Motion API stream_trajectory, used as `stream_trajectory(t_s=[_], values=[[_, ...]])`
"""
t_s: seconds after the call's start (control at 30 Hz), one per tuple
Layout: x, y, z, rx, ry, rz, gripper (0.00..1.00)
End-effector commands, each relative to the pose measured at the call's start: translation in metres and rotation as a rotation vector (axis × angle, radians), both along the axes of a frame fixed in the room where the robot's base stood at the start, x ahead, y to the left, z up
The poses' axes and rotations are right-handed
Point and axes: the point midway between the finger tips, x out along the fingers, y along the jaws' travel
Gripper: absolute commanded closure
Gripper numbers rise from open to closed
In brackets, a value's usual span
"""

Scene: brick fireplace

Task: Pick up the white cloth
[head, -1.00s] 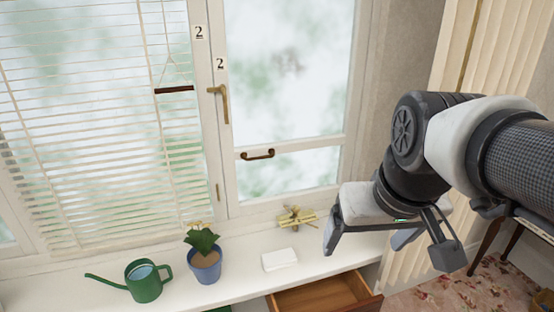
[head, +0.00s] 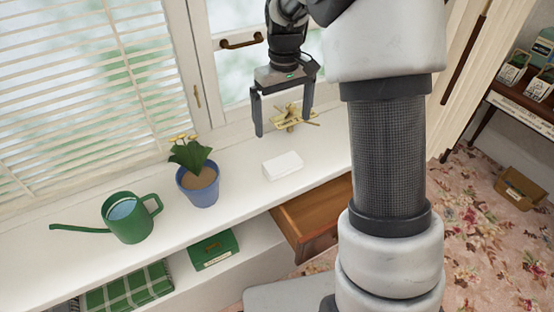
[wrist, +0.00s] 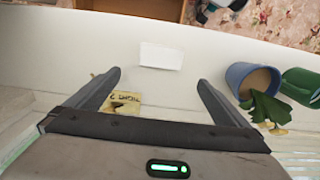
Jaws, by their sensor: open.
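My gripper (head: 283,125) is open and empty above the sill. Its fingers point down, near the window side of the cloth and apart from it. In the wrist view my gripper (wrist: 160,80) has its two fingers spread wide.
A blue pot with a yellow-flowered plant (head: 198,183) and a green watering can (head: 130,219) stand left of the cloth. An open wooden drawer (head: 312,217) juts out below the sill. A green box (head: 213,250) sits on a lower shelf.

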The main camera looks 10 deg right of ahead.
Motion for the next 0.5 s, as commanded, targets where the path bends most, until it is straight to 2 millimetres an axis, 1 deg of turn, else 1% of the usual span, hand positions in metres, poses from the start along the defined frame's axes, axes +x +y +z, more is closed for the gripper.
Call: stream_trajectory(t_s=[0.03, 0.3, 0.4, 0.5], values=[[-0.001, 0.0, -0.014, 0.0, 0.004, 0.0, 0.0], [-0.002, 0.0, -0.073, 0.0, 0.004, 0.0, 0.0], [-0.001, 0.0, -0.089, -0.001, 0.002, 0.0, 0.0], [-0.001, 0.0, -0.099, 0.0, 0.001, 0.0, 0.0]])
